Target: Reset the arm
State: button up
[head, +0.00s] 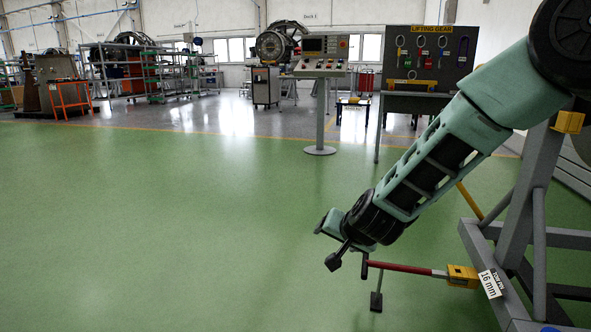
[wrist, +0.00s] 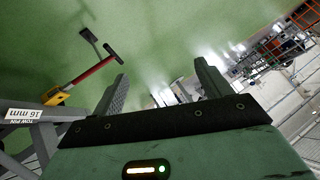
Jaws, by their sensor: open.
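My gripper (head: 328,246) hangs low at the end of my teal arm, over the green floor in the head view. In the wrist view my gripper (wrist: 160,82) has its two fingers wide apart with nothing between them. A red-handled pin (head: 405,267) with a dark crossbar end sits in a yellow block (head: 462,276) on a grey stand, just right of my gripper. The pin (wrist: 92,72) also shows in the wrist view, left of the fingers and apart from them. A label (head: 490,284) on the stand reads 16 mm.
The grey stand frame (head: 512,215) fills the right side, close to my arm. A control console (head: 320,68) and a lifting gear board (head: 428,58) stand behind. An orange-framed stand (head: 73,98) is far left. The green floor (head: 180,220) at left and centre is clear.

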jog(key=s+a+r+n+g+y, duration=0.1)
jog(key=s+a+r+n+g, duration=0.15)
jog(key=s, duration=0.65)
jog(key=s+a+r+n+g+y, duration=0.1)
jog(key=s+a+r+n+g, duration=0.2)
jog(key=s, duration=0.6)
jog(key=s+d+r+n+g+h+p, duration=0.1)
jog(key=s+d+n+g+h, duration=0.3)
jog(key=s, duration=0.6)
jog(key=s+d+r+n+t+p, duration=0.1)
jog(key=s+d+n, duration=0.2)
jog(key=s+d, duration=0.5)
notch_tip(320, 180, up, 36)
jog(key=s+a+p, duration=0.1)
jog(key=a+p, duration=0.1)
jog(key=p, duration=3.4)
jog(key=shift+s+m, duration=0.25)
jog(key=shift+m, duration=0.1)
jog(key=shift+a+g, duration=0.1)
jog(key=shift+g, duration=0.15)
